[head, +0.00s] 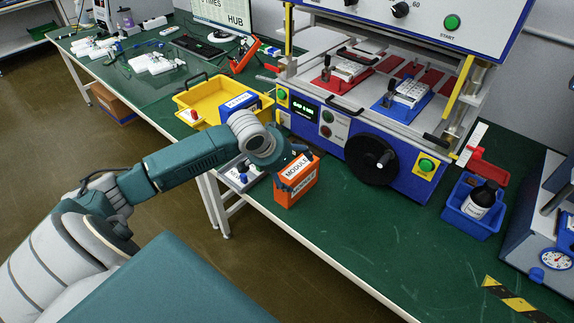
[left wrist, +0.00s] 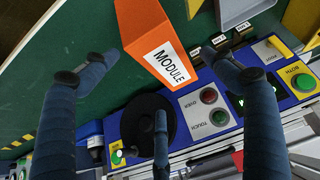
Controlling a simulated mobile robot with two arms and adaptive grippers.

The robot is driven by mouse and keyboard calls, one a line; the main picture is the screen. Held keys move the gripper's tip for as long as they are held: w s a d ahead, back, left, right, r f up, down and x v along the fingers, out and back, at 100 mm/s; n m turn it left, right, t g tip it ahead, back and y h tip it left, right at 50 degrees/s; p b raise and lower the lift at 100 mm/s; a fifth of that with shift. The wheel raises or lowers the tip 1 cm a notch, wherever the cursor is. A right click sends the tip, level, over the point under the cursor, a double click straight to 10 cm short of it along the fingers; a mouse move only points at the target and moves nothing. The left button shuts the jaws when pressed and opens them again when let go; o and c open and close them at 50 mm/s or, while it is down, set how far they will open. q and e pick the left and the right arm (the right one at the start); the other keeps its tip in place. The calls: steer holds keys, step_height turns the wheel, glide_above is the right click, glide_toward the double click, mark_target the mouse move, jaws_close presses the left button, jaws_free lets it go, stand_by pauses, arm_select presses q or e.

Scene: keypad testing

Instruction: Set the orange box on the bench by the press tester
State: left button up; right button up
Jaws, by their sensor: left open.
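The orange box (head: 291,198), labelled MODULE, appears to stand upright on the green bench (head: 330,235), near its front edge and just in front of the press tester (head: 312,125). My left gripper (head: 293,168) is at the top of the box, with its dark blue fingers spread. In the left wrist view the orange box (left wrist: 150,25) shows between the spread fingers of my left gripper (left wrist: 165,70). I cannot tell whether any finger touches it. The base of the box is outside that view. My right gripper is not in view.
A yellow tray (head: 190,100) with a blue box (head: 240,101) is behind my left arm. A blue bin (head: 463,224) with a dark bottle (head: 480,200) stands right of the press tester. The bench between the orange box and blue bin is clear.

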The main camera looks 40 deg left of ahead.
arm_select(q)
steer(key=shift+v, duration=1.85)
